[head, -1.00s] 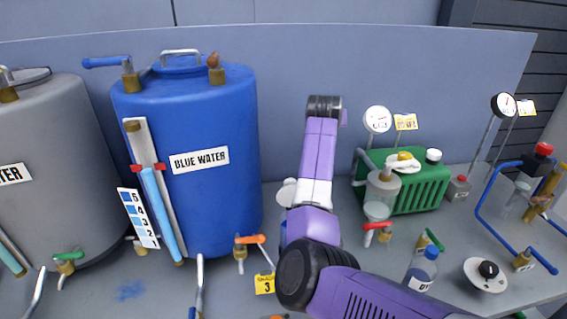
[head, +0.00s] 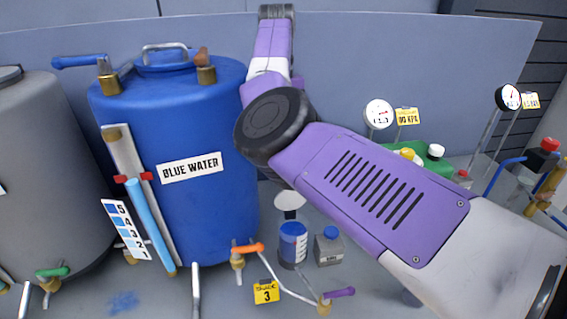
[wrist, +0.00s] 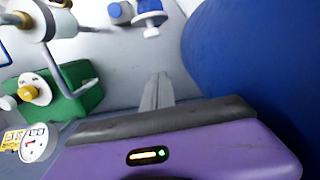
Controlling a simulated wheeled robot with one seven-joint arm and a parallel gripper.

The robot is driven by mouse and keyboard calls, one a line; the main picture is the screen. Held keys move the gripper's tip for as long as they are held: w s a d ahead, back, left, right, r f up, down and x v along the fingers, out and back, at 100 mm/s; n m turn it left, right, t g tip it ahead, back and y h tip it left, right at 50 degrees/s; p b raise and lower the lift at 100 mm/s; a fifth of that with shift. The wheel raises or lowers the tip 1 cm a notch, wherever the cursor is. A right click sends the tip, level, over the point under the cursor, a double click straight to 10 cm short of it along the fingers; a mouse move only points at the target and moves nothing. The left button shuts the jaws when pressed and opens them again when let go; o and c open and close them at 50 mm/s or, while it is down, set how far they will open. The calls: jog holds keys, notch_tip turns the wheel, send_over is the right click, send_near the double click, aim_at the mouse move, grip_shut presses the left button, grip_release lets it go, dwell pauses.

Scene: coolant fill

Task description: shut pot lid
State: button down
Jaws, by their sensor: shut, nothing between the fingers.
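A small pot (head: 292,252) with blue contents stands on the bench right of the blue water tank in the head view. A pale round disc (head: 289,199), apparently its lid, stands raised behind it, partly behind my arm. In the wrist view the pot (wrist: 149,6) is at the top edge, with the pale lid (wrist: 152,33) beside it. My gripper (wrist: 158,78) shows in the wrist view, fingers together and empty, apart from the pot and lid. In the head view my gripper is hidden.
The blue water tank (head: 205,130) stands close beside my gripper. A grey bottle with a blue cap (head: 329,248) is right of the pot. An orange-handled valve (head: 246,249) and pipe are in front. A green box (wrist: 75,92) and gauge (wrist: 38,143) are opposite the tank.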

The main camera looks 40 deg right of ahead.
jog(key=s+a+f+p, duration=0.2)
jog(key=s+f+p, duration=0.1)
jog(key=f, duration=0.7)
jog(key=shift+s+a+f+p, duration=0.25)
jog(key=shift+s+p, duration=0.05)
jog(key=shift+s, duration=0.25)
